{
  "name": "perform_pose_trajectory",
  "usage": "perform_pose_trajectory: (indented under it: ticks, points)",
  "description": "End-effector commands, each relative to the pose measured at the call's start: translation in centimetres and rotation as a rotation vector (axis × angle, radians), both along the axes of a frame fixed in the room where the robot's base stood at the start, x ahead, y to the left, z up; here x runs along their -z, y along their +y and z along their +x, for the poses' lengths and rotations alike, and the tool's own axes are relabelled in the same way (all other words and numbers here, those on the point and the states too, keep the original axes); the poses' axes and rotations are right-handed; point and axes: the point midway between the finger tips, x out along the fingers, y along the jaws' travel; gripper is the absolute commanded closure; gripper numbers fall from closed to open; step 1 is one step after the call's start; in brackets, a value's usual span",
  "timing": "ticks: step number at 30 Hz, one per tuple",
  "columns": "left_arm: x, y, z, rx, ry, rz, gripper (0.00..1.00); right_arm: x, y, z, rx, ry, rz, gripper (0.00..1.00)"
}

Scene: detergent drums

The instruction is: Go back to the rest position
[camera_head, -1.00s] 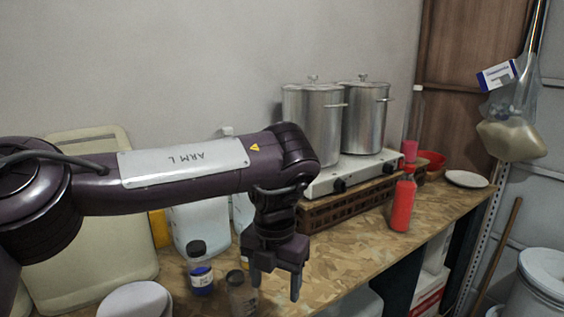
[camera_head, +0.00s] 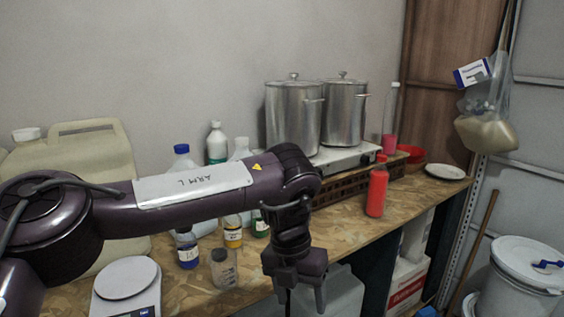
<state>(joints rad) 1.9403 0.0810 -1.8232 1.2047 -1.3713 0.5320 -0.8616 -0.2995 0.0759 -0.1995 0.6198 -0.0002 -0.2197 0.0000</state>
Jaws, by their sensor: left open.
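My left arm reaches in from the left in the head view, across the front of the workbench (camera_head: 390,225). My left gripper (camera_head: 304,300) hangs down at the bench's front edge, open, with nothing seen between its fingers. It is apart from the small clear jar (camera_head: 223,270) to its left. My right gripper is not in view.
On the bench are a scale (camera_head: 127,285), a blue-labelled bottle (camera_head: 187,250), a yellow-labelled bottle (camera_head: 233,235), a large canister (camera_head: 85,155), two steel pots (camera_head: 293,115) on a burner, and a red bottle (camera_head: 376,190). A white bucket (camera_head: 515,285) stands at right.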

Motion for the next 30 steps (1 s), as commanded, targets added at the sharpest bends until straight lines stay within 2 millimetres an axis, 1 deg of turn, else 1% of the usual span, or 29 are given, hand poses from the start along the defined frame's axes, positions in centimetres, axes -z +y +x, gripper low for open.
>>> perform_pose_trajectory:
  ticks: [1, 4, 8, 11, 12, 14, 15, 17, 18, 20, 23, 26, 27, 28, 29, 30]
  points:
    - [0.8, -1.0, -0.2, -0.003, 0.015, -0.034, 0.38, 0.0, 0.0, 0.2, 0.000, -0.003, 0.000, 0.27]
    - [2.1, -3.1, -0.4, -0.020, 0.045, -0.110, 0.38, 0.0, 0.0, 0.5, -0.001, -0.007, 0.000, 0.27]
    - [4.1, -6.2, -0.7, -0.065, 0.096, -0.231, 0.38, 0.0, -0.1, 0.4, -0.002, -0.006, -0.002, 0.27]
    - [5.7, -9.1, -0.8, -0.133, 0.153, -0.353, 0.38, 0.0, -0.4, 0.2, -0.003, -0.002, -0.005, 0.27]
    - [6.5, -10.3, -0.8, -0.173, 0.182, -0.412, 0.38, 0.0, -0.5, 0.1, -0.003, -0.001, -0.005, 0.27]
    - [7.7, -12.1, -0.6, -0.254, 0.233, -0.508, 0.38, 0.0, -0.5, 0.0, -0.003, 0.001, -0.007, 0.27]
    - [8.6, -13.2, -0.2, -0.319, 0.270, -0.572, 0.38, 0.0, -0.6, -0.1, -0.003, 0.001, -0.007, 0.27]
    - [9.9, -14.4, 0.4, -0.431, 0.327, -0.663, 0.38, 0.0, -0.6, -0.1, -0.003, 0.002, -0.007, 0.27]
    - [10.9, -15.0, 1.0, -0.512, 0.364, -0.718, 0.38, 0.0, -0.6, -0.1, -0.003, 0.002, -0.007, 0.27]
    - [12.7, -15.3, 1.9, -0.646, 0.422, -0.792, 0.38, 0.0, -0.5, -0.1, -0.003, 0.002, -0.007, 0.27]
    - [16.7, -14.7, 3.6, -0.899, 0.516, -0.889, 0.38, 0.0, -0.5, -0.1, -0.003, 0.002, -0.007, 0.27]
    - [22.1, -12.6, 4.7, -1.182, 0.603, -0.949, 0.38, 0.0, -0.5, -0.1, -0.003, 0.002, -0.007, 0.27]
    - [24.7, -11.4, 4.9, -1.303, 0.634, -0.962, 0.38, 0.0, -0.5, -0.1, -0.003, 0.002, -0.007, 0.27]
    - [26.8, -10.3, 4.9, -1.397, 0.655, -0.966, 0.38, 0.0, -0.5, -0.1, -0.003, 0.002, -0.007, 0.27]
    - [28.8, -9.2, 4.7, -1.485, 0.674, -0.968, 0.38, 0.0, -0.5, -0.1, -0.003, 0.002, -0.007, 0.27]
    - [31.4, -7.6, 4.4, -1.599, 0.692, -0.965, 0.38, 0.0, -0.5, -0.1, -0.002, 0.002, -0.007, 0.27]
